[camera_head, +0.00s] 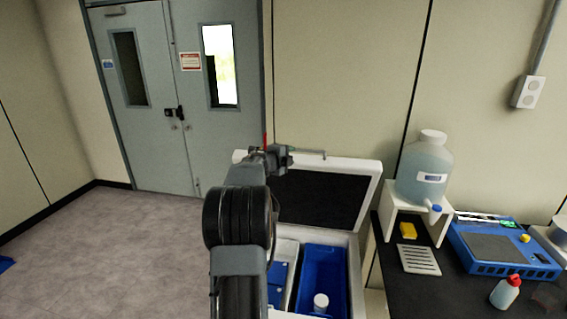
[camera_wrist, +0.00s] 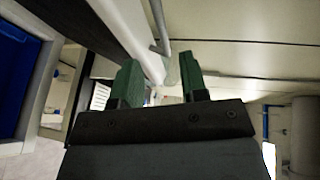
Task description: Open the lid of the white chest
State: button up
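The white chest (camera_head: 355,275) stands in the middle of the camera_head view. Its lid (camera_head: 362,167) is raised, with the dark inner panel facing me and the chest's inside showing below. A thin grey handle (camera_head: 312,153) sits at the lid's top edge; it also shows in the wrist view (camera_wrist: 159,28). My gripper (camera_head: 272,158) is by the top edge of the lid, left of the handle. In the wrist view its green fingers (camera_wrist: 158,65) stand wide apart, with the lid's white edge and the handle's end beyond the gap. I cannot tell whether they touch.
Blue bins (camera_head: 325,262) lie inside the chest, one with a white-capped bottle (camera_head: 320,302). A black bench at right carries a large jug (camera_head: 424,165) on a white stand and a blue device (camera_head: 500,248).

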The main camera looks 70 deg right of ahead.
jog(key=shift+v, duration=1.65)
